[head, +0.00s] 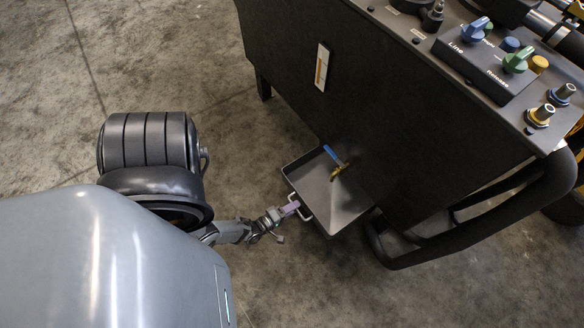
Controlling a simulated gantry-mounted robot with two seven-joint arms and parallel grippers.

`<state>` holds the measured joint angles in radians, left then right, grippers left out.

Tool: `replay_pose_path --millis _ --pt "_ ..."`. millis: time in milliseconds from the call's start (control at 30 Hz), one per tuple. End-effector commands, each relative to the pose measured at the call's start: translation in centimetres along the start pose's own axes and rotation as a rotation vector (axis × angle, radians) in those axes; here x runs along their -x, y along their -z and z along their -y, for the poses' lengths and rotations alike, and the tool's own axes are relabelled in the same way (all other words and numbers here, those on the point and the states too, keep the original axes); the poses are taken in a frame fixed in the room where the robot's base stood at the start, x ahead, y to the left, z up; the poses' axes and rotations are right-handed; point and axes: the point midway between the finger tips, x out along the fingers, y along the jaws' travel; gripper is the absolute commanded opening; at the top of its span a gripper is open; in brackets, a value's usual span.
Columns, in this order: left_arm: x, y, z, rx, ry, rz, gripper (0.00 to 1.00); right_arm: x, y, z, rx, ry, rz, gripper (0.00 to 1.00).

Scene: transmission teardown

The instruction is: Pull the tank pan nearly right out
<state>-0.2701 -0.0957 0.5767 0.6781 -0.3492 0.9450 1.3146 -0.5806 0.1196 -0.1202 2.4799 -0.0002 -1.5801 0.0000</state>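The tank pan (326,200) is a shallow dark grey tray that sticks out from under the side of the black tank cabinet (330,100). A valve with a blue lever (333,155) and a brass body hangs over the pan's inner end. My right gripper is not in view.
A black tubular bumper (470,225) curves out from the cabinet to the right of the pan. The control panel (495,60) with blue and green knobs is on top. Bare concrete floor (300,285) lies in front of and left of the pan.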

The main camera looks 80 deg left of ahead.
Motion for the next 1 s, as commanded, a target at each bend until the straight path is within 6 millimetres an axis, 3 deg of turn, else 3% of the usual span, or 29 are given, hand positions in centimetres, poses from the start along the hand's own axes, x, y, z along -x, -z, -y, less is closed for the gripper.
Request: replay_pose_path --millis 267,700,1000 --pt "1.0 0.0 0.0 0.0 0.002 0.0 0.38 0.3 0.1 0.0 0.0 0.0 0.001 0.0" --pt "8.0 0.0 -0.1 -0.001 0.003 0.0 0.38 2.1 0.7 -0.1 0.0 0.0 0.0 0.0" --pt "10.6 0.0 0.0 0.0 0.001 0.0 0.38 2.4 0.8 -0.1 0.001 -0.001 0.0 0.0"
